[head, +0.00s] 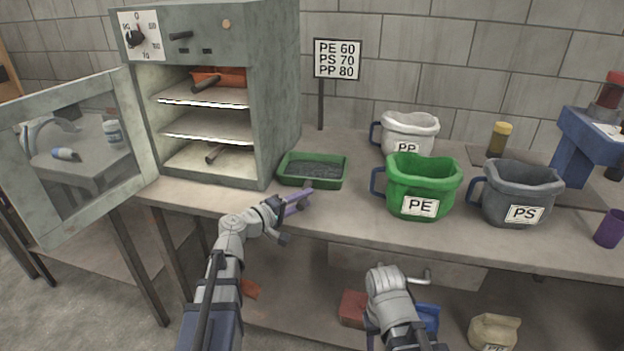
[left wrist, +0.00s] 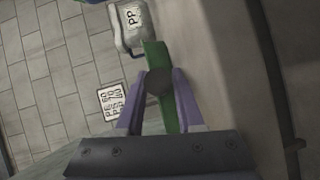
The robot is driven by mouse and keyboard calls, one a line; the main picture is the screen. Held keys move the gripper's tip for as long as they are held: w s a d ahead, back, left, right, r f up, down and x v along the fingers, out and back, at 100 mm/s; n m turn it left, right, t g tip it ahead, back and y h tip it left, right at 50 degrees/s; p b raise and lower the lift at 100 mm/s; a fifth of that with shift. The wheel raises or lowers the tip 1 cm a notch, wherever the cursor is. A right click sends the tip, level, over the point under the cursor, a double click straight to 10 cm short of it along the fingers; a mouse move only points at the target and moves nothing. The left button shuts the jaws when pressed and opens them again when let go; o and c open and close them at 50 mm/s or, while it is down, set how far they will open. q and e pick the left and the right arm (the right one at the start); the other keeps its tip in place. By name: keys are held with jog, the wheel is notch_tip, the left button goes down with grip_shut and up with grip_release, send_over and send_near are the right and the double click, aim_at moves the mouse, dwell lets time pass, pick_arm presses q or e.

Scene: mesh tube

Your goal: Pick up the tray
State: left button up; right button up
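The tray (head: 331,183) is green, with dark grey material in it, and sits on the bench just right of the oven. A dark handle (head: 307,185) sticks out from its front; its round end (left wrist: 158,83) also shows in the left wrist view. My left gripper (head: 300,199) is at the tray's front. Its purple fingers look parted, one on each side of the handle, and I see no clear grip. The tray's green edge (left wrist: 155,55) shows behind the handle. My right arm is low at the front; its gripper is mostly hidden.
The open oven (head: 285,90) stands left of the tray, its glass door (head: 80,150) swung out left. A green PE bucket (head: 420,180), white PP bucket (head: 408,130) and grey PS bucket (head: 520,190) stand to the right. A sign (head: 337,60) stands behind the tray.

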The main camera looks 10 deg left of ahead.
pick_arm(q)
grip_shut()
dwell(0.4)
jog(key=shift+r, duration=0.25)
pick_arm(e)
jog(key=shift+r, duration=0.25)
